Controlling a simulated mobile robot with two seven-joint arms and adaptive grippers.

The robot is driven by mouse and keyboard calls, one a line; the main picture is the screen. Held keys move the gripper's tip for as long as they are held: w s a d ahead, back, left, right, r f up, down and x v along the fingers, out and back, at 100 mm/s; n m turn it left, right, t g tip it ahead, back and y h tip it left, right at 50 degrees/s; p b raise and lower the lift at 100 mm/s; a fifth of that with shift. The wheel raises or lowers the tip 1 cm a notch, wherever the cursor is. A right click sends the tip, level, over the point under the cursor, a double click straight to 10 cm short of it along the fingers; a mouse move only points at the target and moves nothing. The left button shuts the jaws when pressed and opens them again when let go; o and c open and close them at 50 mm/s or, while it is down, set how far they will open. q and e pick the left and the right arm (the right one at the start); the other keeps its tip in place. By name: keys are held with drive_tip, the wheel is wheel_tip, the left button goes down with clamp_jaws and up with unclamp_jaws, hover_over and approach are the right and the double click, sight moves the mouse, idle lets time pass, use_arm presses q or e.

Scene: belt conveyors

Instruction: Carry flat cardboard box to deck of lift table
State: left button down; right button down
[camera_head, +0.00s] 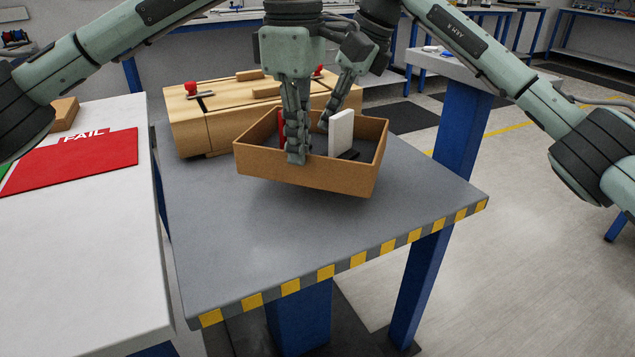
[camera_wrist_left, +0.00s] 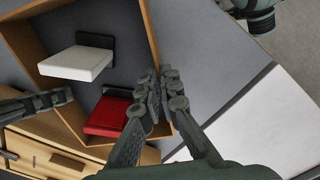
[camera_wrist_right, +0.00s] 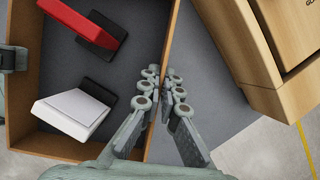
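The flat cardboard box (camera_head: 305,177) is an open, shallow brown tray over the grey deck of the lift table (camera_head: 270,240), which has a yellow-and-black striped edge. The box looks slightly tilted; a soft shadow lies under it, and I cannot tell whether any part touches the deck. My left gripper (camera_head: 296,155) is shut on its near wall, seen also in the left wrist view (camera_wrist_left: 162,88). My right gripper (camera_head: 325,122) is shut on the far wall, clearer in the right wrist view (camera_wrist_right: 163,85). A white piece (camera_head: 341,131) and a red piece (camera_wrist_right: 85,22) with black bases are inside.
A wooden crate-like case (camera_head: 187,125) with red knobs stands behind the box on the deck's far side. A white table (camera_head: 90,230) with a red FAIL mat (camera_head: 75,160) is at left. The deck's front part is bare. Another blue-legged table (camera_head: 460,72) stands behind right.

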sight(300, 179)
use_arm(q)
drive_tip(key=shift+f, duration=0.2)
use_arm(e)
drive_tip(key=shift+f, duration=0.2)
